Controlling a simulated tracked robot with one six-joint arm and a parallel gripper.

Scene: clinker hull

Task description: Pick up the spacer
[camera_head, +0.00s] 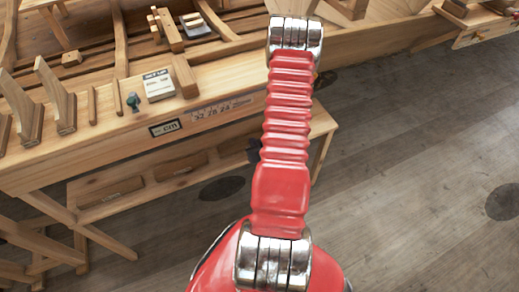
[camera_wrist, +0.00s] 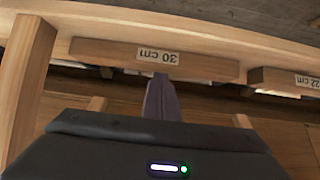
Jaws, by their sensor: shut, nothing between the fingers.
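In the wrist view a wooden bar marked 30 cm (camera_wrist: 215,66), its label upside down, lies just beyond my gripper. Another bar marked 22 cm (camera_wrist: 268,84) is at the right edge. These may be spacers; I cannot tell which one is meant. My gripper (camera_wrist: 162,82) shows as shut dark fingers with nothing held, their tips at the lower edge of the 30 cm label. I cannot tell whether they touch the bar. In the head view my red arm hides most of the gripper. Two wooden bars (camera_head: 110,192) (camera_head: 181,165) lie on the lower shelf there.
A wooden post (camera_wrist: 28,75) stands at the left in the wrist view. The head view shows a workbench (camera_head: 120,150) with upright wooden pieces, a white labelled box (camera_head: 158,85) and a small green item (camera_head: 133,102). The lower shelf (camera_head: 225,155) is under it. Plank floor (camera_head: 430,190) is open at right.

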